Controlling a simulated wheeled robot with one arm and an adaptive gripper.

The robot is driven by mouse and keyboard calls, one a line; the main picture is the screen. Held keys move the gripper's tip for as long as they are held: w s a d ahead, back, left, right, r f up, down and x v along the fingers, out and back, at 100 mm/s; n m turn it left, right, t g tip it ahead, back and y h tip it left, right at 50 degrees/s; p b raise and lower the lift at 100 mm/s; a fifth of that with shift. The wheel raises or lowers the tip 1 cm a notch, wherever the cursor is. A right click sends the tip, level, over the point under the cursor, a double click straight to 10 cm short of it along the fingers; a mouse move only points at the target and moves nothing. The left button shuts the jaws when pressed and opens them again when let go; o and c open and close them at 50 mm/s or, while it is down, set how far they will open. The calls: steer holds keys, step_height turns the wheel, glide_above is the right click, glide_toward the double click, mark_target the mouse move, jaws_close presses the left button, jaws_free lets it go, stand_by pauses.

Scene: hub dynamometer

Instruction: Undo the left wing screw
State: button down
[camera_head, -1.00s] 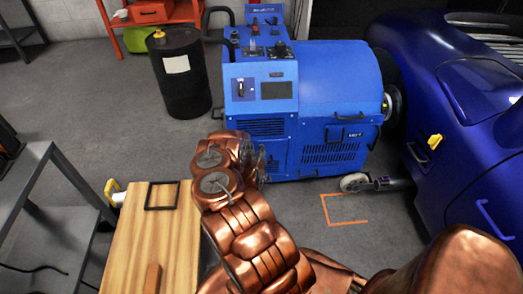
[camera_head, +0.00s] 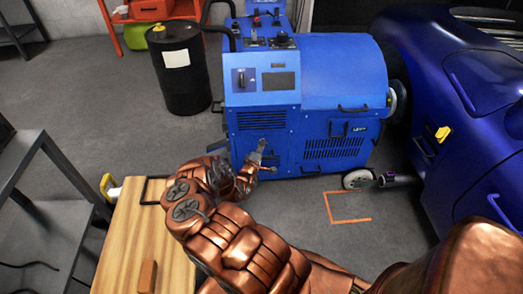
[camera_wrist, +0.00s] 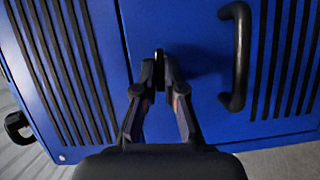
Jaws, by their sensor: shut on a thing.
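The blue dynamometer (camera_head: 345,75) stands ahead of me, with dark vents and black handles on its front. The left wing screw (camera_wrist: 159,53) is a small dark piece on the blue front in the wrist view. My gripper (camera_wrist: 160,66) is shut on it, one fingertip on each side. The fingers hide much of the screw. In the head view my gripper (camera_head: 258,155) reaches the lower front of the machine, left of its right vent. The screw is too small to make out there.
A black handle (camera_wrist: 238,55) stands out just right of my gripper. A wooden-topped bench (camera_head: 122,262) is at lower left. A black drum (camera_head: 182,85) stands left of the machine, and a blue car (camera_head: 470,130) stands right.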

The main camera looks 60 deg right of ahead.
steer(key=shift+w+n+b, duration=0.1)
steer(key=shift+n+b, duration=0.3)
steer(key=shift+n, duration=0.2)
steer(key=c, duration=1.3)
jaws_free()
steer(key=shift+o, duration=0.2)
steer(key=v, duration=1.2)
steer(key=shift+f, duration=0.3)
